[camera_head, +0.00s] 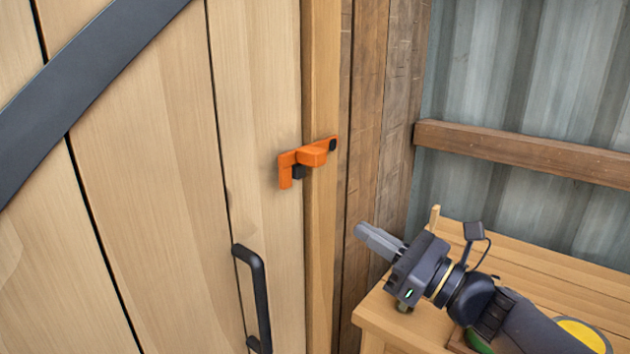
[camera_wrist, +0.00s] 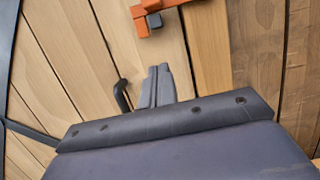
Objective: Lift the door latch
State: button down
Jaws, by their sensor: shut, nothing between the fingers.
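The orange door latch (camera_head: 312,157) lies across the gap between the wooden door (camera_head: 155,130) and its post (camera_head: 321,80), tilted slightly up to the right. Its left end sits on the door near a small black catch (camera_head: 298,172), and a black piece marks its right end. My gripper (camera_head: 362,232) is shut and empty, to the right of and below the latch, apart from it. In the wrist view the gripper fingers (camera_wrist: 157,82) are together, and part of the latch (camera_wrist: 150,12) shows at the top edge, beyond the fingertips.
A black door handle (camera_head: 256,295) stands out below the latch, and it also shows in the wrist view (camera_wrist: 122,97). A wooden table (camera_head: 545,275) stands under my arm at right. A wooden rail (camera_head: 520,152) crosses the corrugated metal wall. The space before the latch is clear.

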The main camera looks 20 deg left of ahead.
aim_at(321, 161)
jog(key=shift+r, duration=0.1)
jog(key=shift+w, duration=0.1)
jog(key=w+a+r+p, duration=0.1)
jog(key=a+r, duration=0.1)
jog(key=a, duration=0.1)
jog(key=w+a+r+p, duration=0.1)
jog(key=a+r, duration=0.1)
jog(key=a, duration=0.1)
jog(key=w+a+r+p, duration=0.1)
jog(key=a+r, duration=0.1)
jog(key=shift+w+a+p, duration=0.25)
jog(key=shift+a+p, duration=0.15)
jog(key=shift+a+r, duration=0.1)
jog(key=shift+r, duration=0.1)
jog(key=shift+r, duration=0.15)
